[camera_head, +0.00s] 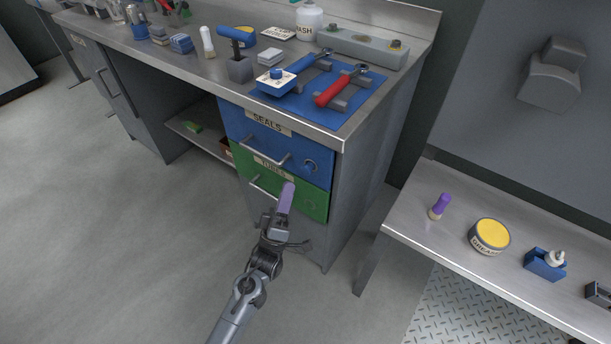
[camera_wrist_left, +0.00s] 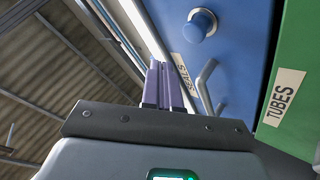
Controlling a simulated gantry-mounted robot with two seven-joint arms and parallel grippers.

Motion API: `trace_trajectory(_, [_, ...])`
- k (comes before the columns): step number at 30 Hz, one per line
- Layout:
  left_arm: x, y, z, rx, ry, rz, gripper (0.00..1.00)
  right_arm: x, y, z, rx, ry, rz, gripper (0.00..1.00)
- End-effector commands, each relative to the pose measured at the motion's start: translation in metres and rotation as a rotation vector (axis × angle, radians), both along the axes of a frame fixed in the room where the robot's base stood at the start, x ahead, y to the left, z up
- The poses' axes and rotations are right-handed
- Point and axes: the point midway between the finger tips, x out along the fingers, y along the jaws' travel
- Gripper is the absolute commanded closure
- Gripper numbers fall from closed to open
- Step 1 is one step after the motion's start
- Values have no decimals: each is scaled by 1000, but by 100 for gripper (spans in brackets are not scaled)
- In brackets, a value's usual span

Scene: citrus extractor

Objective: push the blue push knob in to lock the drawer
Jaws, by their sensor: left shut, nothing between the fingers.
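The blue push knob (camera_head: 310,166) is on the right part of the blue drawer (camera_head: 240,126) labelled SEALS. In the left wrist view the knob (camera_wrist_left: 199,24) stands out from the drawer face. The blue drawer front (camera_wrist_left: 240,60) looks about flush with the green one below it. My left gripper (camera_head: 287,196) has purple fingers, shut and empty, in front of the green drawer and below and left of the knob in the head view. Its fingers (camera_wrist_left: 164,85) show apart from the knob in the left wrist view. My right gripper is out of view.
The green drawer (camera_head: 313,202) labelled TUBES is below. A bar handle (camera_head: 266,153) sticks out from the blue drawer, left of the knob. The bench top holds tools on a blue mat (camera_head: 350,119). A lower side table (camera_head: 410,222) stands at right. The floor in front is clear.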

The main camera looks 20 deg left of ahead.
Motion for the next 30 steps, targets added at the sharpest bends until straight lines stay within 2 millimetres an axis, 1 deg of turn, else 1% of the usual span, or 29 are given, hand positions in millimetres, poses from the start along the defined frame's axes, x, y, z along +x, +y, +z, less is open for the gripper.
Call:
trace_trajectory(1, [6,-2,-4,-1,-2,-1,100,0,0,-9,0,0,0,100])
trace_trajectory(2, [9,-3,-3,-1,-2,-1,100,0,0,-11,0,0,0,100])
trace_trajectory(6, [21,-7,-2,-1,-1,0,100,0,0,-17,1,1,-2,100])
trace_trajectory(12, [31,-10,0,0,-1,0,100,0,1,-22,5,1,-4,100])
trace_trajectory(30, [33,-11,0,0,0,0,100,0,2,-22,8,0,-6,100])
